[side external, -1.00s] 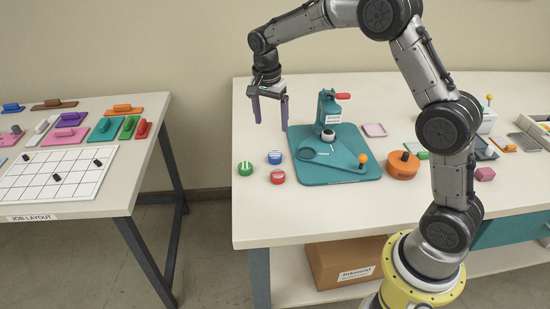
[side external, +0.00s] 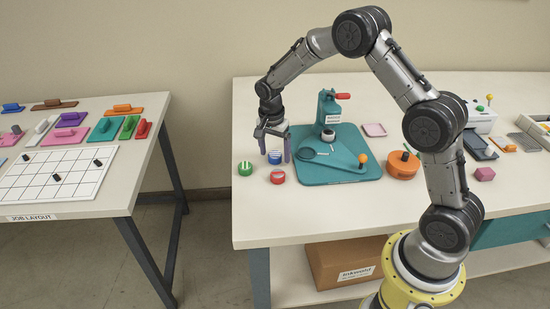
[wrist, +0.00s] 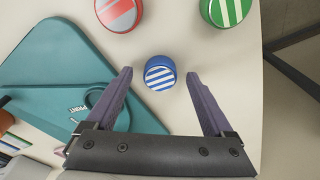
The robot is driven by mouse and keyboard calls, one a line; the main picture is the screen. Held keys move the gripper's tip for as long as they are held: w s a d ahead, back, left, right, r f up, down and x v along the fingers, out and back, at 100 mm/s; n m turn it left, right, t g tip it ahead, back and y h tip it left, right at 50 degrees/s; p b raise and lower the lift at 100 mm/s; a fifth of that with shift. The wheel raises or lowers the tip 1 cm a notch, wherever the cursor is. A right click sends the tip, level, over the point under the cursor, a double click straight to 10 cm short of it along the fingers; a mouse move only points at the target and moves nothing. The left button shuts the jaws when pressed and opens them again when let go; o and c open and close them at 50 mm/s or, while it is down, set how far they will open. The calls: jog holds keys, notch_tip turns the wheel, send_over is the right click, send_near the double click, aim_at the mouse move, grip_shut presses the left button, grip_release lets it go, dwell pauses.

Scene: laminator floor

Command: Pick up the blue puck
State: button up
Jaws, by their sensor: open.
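The blue puck (side external: 275,157) has a blue and white striped top and stands on the white table. In the wrist view the blue puck (wrist: 160,73) lies between the tips of my two purple fingers, with a gap on each side. My gripper (side external: 274,157) is open and points down over the puck, one finger to each side of it in the side view. In the wrist view my gripper (wrist: 158,73) holds nothing. I cannot tell how far the fingertips are above the table.

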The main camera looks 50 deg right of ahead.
grip_shut()
dwell(0.4)
jog(key=shift+r, duration=0.1)
